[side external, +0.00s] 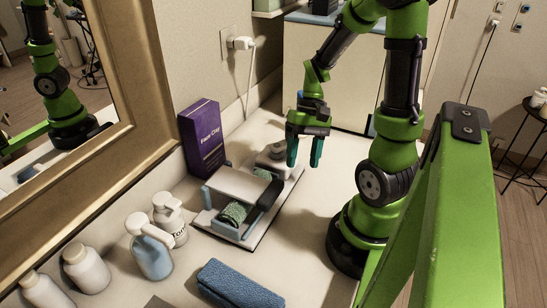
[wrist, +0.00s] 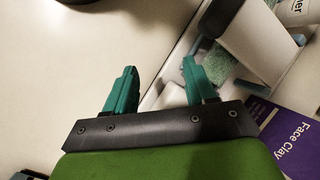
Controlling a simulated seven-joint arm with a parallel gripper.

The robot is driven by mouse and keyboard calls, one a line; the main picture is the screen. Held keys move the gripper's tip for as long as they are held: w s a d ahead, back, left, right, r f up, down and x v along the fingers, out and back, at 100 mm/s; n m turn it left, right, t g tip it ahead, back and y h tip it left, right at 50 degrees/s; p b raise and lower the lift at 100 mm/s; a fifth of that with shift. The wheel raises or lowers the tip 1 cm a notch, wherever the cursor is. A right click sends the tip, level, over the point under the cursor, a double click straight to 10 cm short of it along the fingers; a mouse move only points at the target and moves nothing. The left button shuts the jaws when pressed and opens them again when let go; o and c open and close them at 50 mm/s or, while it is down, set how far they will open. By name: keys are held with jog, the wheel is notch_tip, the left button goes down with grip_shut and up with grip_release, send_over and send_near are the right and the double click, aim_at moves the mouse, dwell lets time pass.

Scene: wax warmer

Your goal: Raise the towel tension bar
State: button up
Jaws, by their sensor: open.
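My gripper (side external: 304,157) is open and empty, fingers pointing down, above the counter to the right of a small towel device. The device has a white panel (side external: 240,186), a dark side piece (side external: 270,194) and a rolled green towel (side external: 233,213). The panel (wrist: 258,38), dark piece (wrist: 221,14) and green towel (wrist: 218,63) show at the wrist view's upper right. A blue rod (wrist: 252,88) lies at the panel's edge. I cannot tell which part is the tension bar.
The device sits on a tray (side external: 254,238). A purple Face Clay box (side external: 201,140) stands behind it. Pump bottles (side external: 152,252) and a folded blue towel (side external: 237,286) are nearer the camera. A mirror frame (side external: 150,110) borders the left.

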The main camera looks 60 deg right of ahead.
aim_at(270, 193)
jog(key=s+f+y, duration=0.1)
jog(key=s+y, duration=0.1)
jog(key=s+d+f+y, duration=0.1)
jog(key=f+y, duration=0.1)
jog(key=shift+s+f+g, duration=0.15)
jog(key=shift+s+g, duration=0.15)
jog(key=shift+s, duration=0.05)
jog(key=y, duration=0.1)
jog(key=s+f+t+y, duration=0.1)
jog(key=y, duration=0.1)
jog(key=s+t+y, duration=0.1)
jog(key=shift+s+d+f, duration=0.1)
jog(key=shift+d+f, duration=0.05)
jog(key=shift+f, duration=0.1)
jog(key=shift+s+d+f+n+t+y, duration=0.15)
jog(key=shift+n+t+y, duration=0.15)
jog(key=shift+t+y, duration=0.55)
jog(key=shift+w+d+t+y, duration=0.25)
jog(key=shift+t+y, duration=0.3)
jog(key=shift+t, duration=0.3)
jog(key=w+r+n+t, duration=0.1)
jog(key=w+d+r+n+t, duration=0.1)
jog(key=n, duration=0.1)
jog(key=shift+w+d+n+t+y, duration=0.15)
jog(key=shift+n+t+y, duration=0.15)
jog(key=shift+t+y, duration=0.1)
jog(key=shift+w, duration=0.1)
jog(key=x, duration=1.6)
jog(key=shift+a, duration=0.45)
jog(key=shift+c, duration=0.4)
